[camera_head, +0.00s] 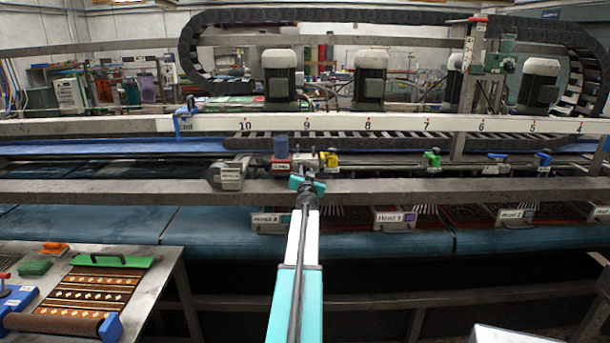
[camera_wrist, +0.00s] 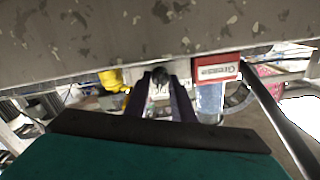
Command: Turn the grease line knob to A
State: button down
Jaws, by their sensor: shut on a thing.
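My gripper (camera_head: 307,181) reaches forward to the front rail of the machine. In the wrist view its two dark fingers (camera_wrist: 162,80) are closed on the sides of a small dark knob (camera_wrist: 160,90). A red block with a white label reading "Grease" (camera_wrist: 216,69) sits just right of the fingers, above a clear cup. In the head view the grease unit (camera_head: 281,158) shows as a blue and red cylinder just behind and left of my gripper. The knob is hidden there by my gripper. I cannot read the knob's setting or any letter marks.
A worn grey rail (camera_head: 420,190) runs across in front of the machine, close to my gripper. Yellow (camera_head: 330,160) and green (camera_head: 431,159) fittings stand to the right. A side table (camera_head: 160,262) with a patterned rug piece stands at the lower left.

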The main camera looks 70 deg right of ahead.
jog(key=shift+s+d+m, duration=0.1)
jog(key=shift+s+m, duration=0.25)
jog(key=shift+m, duration=0.25)
jog(key=c, duration=1.5)
grip_release()
jog(key=shift+w, duration=0.1)
jog(key=shift+b+v, duration=0.3)
jog(key=shift+v, duration=1.65)
jog(key=shift+b+v, duration=0.6)
jog(key=shift+v, duration=4.35)
